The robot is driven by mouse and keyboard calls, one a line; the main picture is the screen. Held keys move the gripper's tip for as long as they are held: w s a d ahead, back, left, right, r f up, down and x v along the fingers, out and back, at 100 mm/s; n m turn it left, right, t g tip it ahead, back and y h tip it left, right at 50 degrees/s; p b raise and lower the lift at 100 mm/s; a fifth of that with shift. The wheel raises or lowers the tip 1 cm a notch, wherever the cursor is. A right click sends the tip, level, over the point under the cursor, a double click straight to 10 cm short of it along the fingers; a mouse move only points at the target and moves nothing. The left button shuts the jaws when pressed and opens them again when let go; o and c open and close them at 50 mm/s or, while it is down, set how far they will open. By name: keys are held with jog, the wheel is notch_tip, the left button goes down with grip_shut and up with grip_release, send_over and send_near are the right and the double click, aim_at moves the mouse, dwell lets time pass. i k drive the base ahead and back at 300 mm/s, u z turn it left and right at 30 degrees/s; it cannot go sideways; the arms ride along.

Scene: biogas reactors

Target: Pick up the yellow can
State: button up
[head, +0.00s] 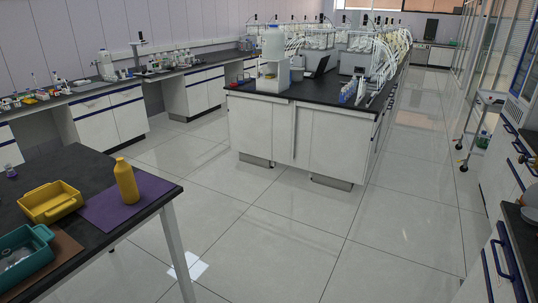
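The yellow can (126,181) stands upright on a purple mat (144,199) near the right end of a dark table at the lower left in the head view. It has a bottle-like shape with a narrower top. Nothing touches it from the sides. My gripper is not in view.
A yellow bin (50,202) and a teal bin (24,250) stand left of the can on the dark table (78,163). A white lab island (269,125) with equipment stands in the middle. Tiled floor (290,240) is clear right of the table.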

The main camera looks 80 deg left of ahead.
aim_at(123, 170)
jog(key=u, duration=1.1)
jog(key=k, duration=0.1)
jog(key=u, duration=2.55)
jog(key=i, duration=0.55)
jog(key=u, duration=0.2)
jog(key=k, duration=0.55)
jog(key=z, duration=0.45)
jog(key=i, duration=2.4)
jog(key=u, duration=0.4)
